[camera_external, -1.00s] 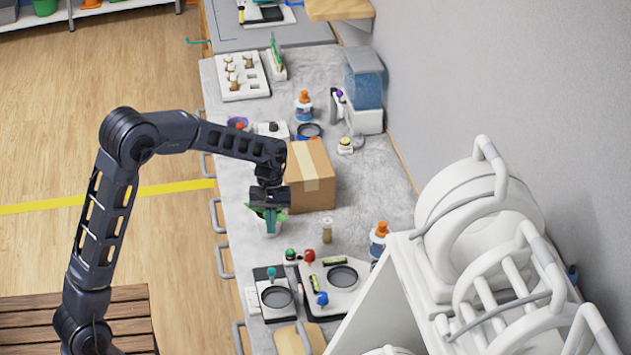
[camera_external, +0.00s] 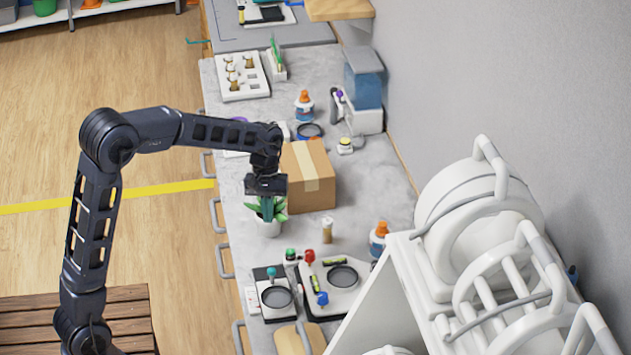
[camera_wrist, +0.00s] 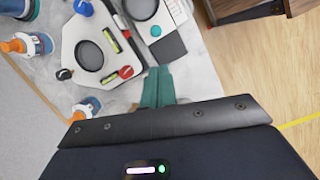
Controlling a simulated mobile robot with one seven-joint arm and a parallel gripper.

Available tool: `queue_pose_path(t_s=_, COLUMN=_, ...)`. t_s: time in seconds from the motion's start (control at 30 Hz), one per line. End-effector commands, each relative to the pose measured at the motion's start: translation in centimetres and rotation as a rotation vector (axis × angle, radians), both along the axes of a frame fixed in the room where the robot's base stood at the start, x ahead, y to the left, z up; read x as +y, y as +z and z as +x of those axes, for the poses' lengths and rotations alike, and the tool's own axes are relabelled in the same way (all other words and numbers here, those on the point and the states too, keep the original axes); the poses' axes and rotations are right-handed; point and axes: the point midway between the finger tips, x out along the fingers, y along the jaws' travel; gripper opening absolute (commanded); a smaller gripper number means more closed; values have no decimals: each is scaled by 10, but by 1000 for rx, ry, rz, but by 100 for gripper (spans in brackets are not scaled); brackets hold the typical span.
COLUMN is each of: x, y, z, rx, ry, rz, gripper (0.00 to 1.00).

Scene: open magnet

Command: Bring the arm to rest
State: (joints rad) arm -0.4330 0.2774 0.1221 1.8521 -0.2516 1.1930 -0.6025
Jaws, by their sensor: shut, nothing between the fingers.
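My gripper (camera_external: 267,208) hangs from my arm over the worktop, beside the cardboard box, with its fingers pointing down. In the external view its fingers overlap a small potted plant (camera_external: 268,226); I cannot tell from there whether they touch it. In the wrist view the teal fingers of my gripper (camera_wrist: 158,82) are together with nothing between them. My arm reaches in from the left, bent at a high elbow.
The cardboard box (camera_external: 309,178) stands right of my gripper. Trays with round dark dishes (camera_external: 342,276) lie nearer the camera. A small bottle (camera_external: 327,230) and an orange-capped bottle (camera_external: 379,236) stand nearby. A white rack (camera_external: 400,290) fills the right.

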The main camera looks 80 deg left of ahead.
Motion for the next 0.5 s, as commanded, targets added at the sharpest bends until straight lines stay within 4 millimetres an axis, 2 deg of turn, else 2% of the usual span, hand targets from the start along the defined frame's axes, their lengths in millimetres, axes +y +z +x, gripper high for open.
queue_pose_path(t_s=0.03, x=-14, y=12, z=-6, rx=-22, ry=-37, rz=12, gripper=0)
queue_pose_path(t_s=0.2, x=-56, y=42, z=-28, rx=-80, ry=-165, rz=49, gripper=0)
queue_pose_path(t_s=0.5, x=-123, y=82, z=-78, rx=-184, ry=-389, rz=122, gripper=0)
